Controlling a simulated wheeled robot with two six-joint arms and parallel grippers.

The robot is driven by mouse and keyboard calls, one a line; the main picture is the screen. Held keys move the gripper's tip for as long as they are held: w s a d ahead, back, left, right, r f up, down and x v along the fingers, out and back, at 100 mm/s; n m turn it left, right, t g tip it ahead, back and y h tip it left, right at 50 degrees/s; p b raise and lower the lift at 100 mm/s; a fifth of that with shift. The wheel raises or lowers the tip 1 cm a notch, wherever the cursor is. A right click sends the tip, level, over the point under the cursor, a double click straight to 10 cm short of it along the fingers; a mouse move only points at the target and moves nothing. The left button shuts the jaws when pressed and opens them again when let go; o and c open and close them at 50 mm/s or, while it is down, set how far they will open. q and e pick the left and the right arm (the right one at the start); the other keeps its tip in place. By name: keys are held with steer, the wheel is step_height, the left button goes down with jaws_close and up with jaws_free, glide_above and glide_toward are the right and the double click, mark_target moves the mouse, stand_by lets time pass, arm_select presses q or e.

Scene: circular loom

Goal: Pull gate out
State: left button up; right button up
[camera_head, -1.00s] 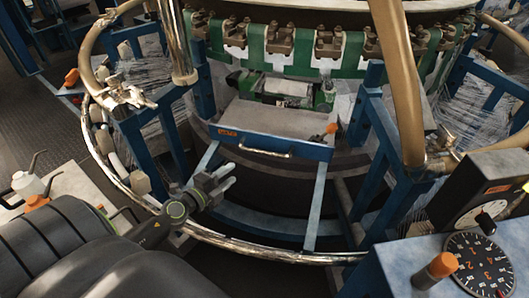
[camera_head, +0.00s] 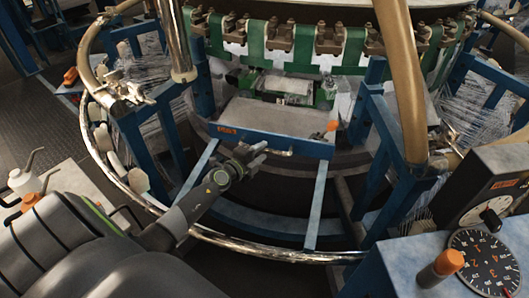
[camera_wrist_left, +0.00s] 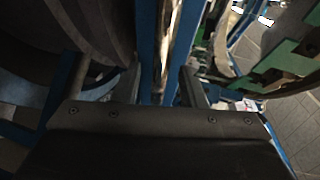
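The gate (camera_head: 270,143) is a grey tray with a blue front bar, set between blue posts under the ring of green straps in the head view. Its metal handle is on the front face, mostly hidden by my left gripper. My left gripper (camera_head: 258,154) is at the left part of the handle, its fingers pointing right. In the left wrist view, the fingers of my left gripper (camera_wrist_left: 163,82) are apart, with the blue bar of the gate (camera_wrist_left: 148,35) running between or just beyond them. I cannot tell whether they touch the handle. My right gripper is not in view.
A curved metal rail (camera_head: 270,254) crosses in front, below my left arm. Blue frame legs (camera_head: 398,185) stand to the right. A control box with a dial (camera_head: 483,262) and an orange-topped knob (camera_head: 444,264) are at lower right. Dark open space lies below the gate.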

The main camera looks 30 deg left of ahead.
arm_select(q)
steer(key=shift+w+d+f, duration=0.1)
steer(key=shift+w+f, duration=0.05)
steer(key=shift+w, duration=0.45)
steer(key=shift+w+f, duration=0.1)
steer(key=shift+w, duration=0.5)
steer(key=shift+c, duration=0.4)
jaws_close()
